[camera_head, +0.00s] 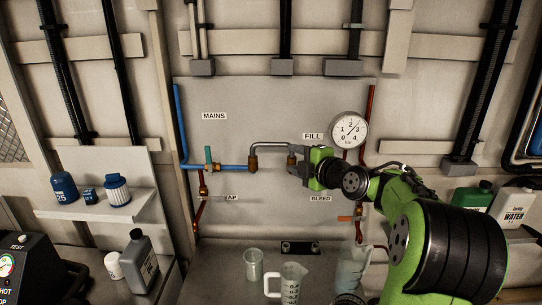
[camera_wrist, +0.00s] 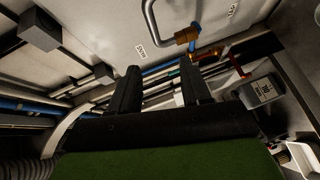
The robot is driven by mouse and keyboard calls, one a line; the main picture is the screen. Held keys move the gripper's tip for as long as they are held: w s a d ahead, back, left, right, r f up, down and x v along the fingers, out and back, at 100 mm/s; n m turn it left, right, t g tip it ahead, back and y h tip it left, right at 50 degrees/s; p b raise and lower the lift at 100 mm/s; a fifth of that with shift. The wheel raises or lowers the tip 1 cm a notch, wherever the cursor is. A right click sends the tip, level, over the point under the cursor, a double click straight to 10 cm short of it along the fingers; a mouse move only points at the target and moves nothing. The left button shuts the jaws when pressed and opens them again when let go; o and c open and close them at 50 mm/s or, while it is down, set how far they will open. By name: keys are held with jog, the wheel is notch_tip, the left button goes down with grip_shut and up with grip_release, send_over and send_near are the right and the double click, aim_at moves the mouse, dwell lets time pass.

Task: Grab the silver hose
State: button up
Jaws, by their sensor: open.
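The silver hose (camera_head: 269,144) is a short arched metal tube on the grey wall panel, running between two brass fittings, one at each end. Its right end lies close to my gripper (camera_head: 301,168), which partly covers that area from the right. In the wrist view the silver hose (camera_wrist: 150,22) curves along the top with a brass fitting (camera_wrist: 187,36) at its end. There my gripper (camera_wrist: 160,78) shows two black fingers spread apart with nothing between them. The hose is beyond the fingertips, apart from them.
A pressure gauge (camera_head: 349,131) sits above right of my gripper. A blue pipe (camera_head: 180,118) with a teal-handled valve (camera_head: 209,156) is at left, and a red pipe (camera_head: 370,105) at right. Jugs, including a handled one (camera_head: 291,282), stand on the bench below.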

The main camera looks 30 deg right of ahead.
aim_at(270, 145)
jog(key=p+x, duration=0.1)
jog(key=x, duration=0.2)
jog(key=p+x, duration=0.1)
jog(key=x, duration=0.3)
jog(key=p+x, duration=0.2)
jog(key=x, duration=0.1)
jog(key=shift+w+d+r, duration=0.35)
jog(key=shift+r, duration=0.05)
jog(key=p+x, duration=0.1)
jog(key=x, duration=0.1)
jog(key=p+x, duration=0.2)
jog(key=x, duration=0.1)
jog(key=shift+d+r, duration=0.1)
jog(key=shift+d, duration=0.1)
jog(key=shift+w, duration=0.2)
jog(key=shift+s+a, duration=0.1)
jog(key=shift+s, duration=0.1)
jog(key=shift+c, duration=0.5)
grip_shut()
